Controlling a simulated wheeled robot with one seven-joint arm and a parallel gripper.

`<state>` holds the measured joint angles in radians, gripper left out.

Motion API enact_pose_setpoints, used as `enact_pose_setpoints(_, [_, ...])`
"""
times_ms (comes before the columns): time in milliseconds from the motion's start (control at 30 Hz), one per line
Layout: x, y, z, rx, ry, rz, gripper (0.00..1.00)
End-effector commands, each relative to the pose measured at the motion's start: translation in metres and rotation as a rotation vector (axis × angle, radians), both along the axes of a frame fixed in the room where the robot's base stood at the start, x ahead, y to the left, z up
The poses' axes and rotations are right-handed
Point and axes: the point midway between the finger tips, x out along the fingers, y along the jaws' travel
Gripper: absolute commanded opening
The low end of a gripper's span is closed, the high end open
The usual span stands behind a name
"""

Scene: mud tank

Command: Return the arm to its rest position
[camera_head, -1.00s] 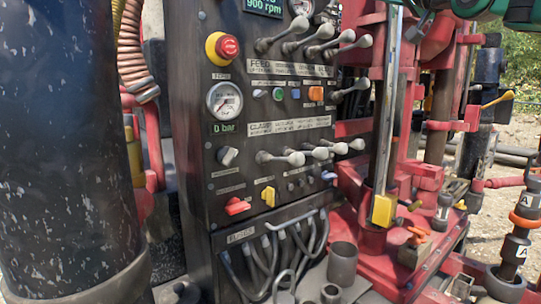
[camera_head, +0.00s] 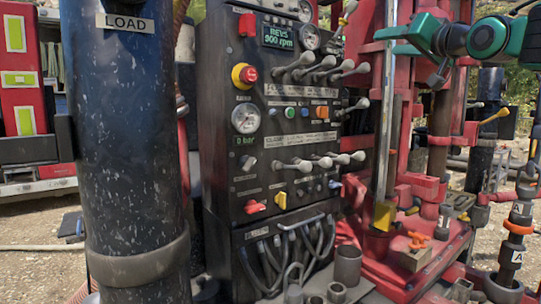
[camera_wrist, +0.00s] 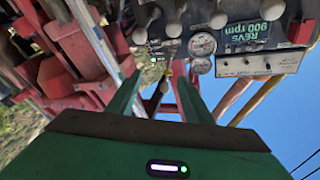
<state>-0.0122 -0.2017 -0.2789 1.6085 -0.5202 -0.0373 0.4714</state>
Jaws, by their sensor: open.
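My gripper (camera_head: 385,40) shows green at the upper right of the head view, in front of the red rig frame and right of the control panel (camera_head: 222,110). It points left, with my green arm running off the right edge. In the wrist view, my gripper's two green fingers (camera_wrist: 158,78) stand apart with nothing held between them. The black panel, with its levers, gauges and green "REVS 900 rpm" display (camera_wrist: 245,33), appears upside down at the top of that view. I cannot tell the exact gap between the fingers and the levers.
A thick dark blue column (camera_head: 125,150) labelled LOAD stands at the left front. Red rig frame parts (camera_wrist: 50,80) lie close left in the wrist view, while open sky is at the right. Metal cups (camera_head: 347,265) and hoses sit low by the panel.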

Motion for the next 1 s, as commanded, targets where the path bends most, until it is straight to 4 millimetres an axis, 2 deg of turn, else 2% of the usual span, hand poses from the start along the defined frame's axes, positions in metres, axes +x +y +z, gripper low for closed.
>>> enact_pose_setpoints(167, [-0.003, -0.025, -0.045, -0.025, 0.109, -0.066, 0.46])
enact_pose_setpoints(267, [-0.006, -0.039, -0.082, -0.043, 0.195, -0.106, 0.46])
enact_pose_setpoints(367, [-0.014, -0.059, -0.133, -0.066, 0.315, -0.156, 0.46])
enact_pose_setpoints(467, [-0.03, -0.079, -0.193, -0.092, 0.459, -0.205, 0.46])
enact_pose_setpoints(600, [-0.065, -0.102, -0.275, -0.123, 0.663, -0.26, 0.46])
enact_pose_setpoints(767, [-0.12, -0.121, -0.363, -0.148, 0.898, -0.301, 0.46])
enact_pose_setpoints(867, [-0.161, -0.127, -0.414, -0.158, 1.045, -0.314, 0.46])
enact_pose_setpoints(1000, [-0.227, -0.129, -0.478, -0.164, 1.254, -0.318, 0.46])
